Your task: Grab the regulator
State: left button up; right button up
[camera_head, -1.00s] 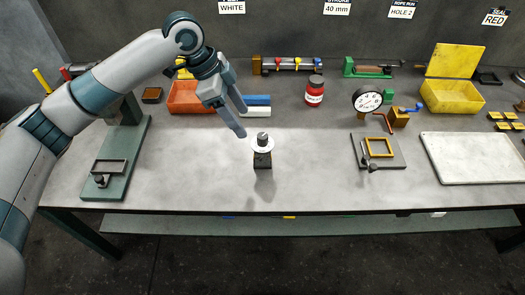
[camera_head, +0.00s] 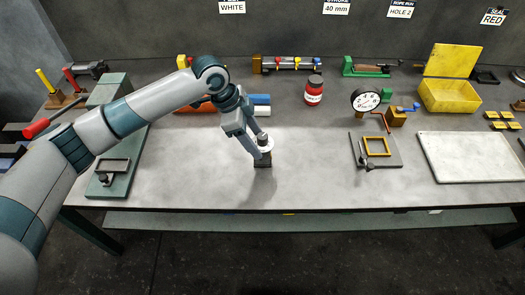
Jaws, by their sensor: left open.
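A small dark block with a pale round disc and a grey knob on top, which I take to be the regulator (camera_head: 263,158), stands upright on the table just below the picture's middle. My left gripper (camera_head: 260,147) reaches down to it from the upper left. Its fingers are open, one on the left of the disc and knob and one behind them. The fingers partly cover the disc, and I cannot tell whether they touch it. My right gripper is not in view.
A red jar (camera_head: 314,90) stands behind to the right. A round dial gauge (camera_head: 366,100), a plate with an orange frame (camera_head: 377,147) and a white tray (camera_head: 470,158) lie further right. A green press base (camera_head: 117,175) is at left. The front middle of the table (camera_head: 310,180) is clear.

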pick_arm(q)
jog(key=shift+f, duration=0.1)
jog(key=p+x, duration=0.1)
jog(key=x, duration=0.3)
jog(key=shift+d+f+p, duration=0.25)
jog(key=shift+f+p, duration=0.05)
jog(key=shift+f, duration=0.05)
jog(key=shift+d+f, duration=0.1)
jog(key=shift+f, duration=0.3)
jog(key=shift+r, duration=0.1)
jog(key=c, duration=1.1)
jog(key=shift+c, duration=0.2)
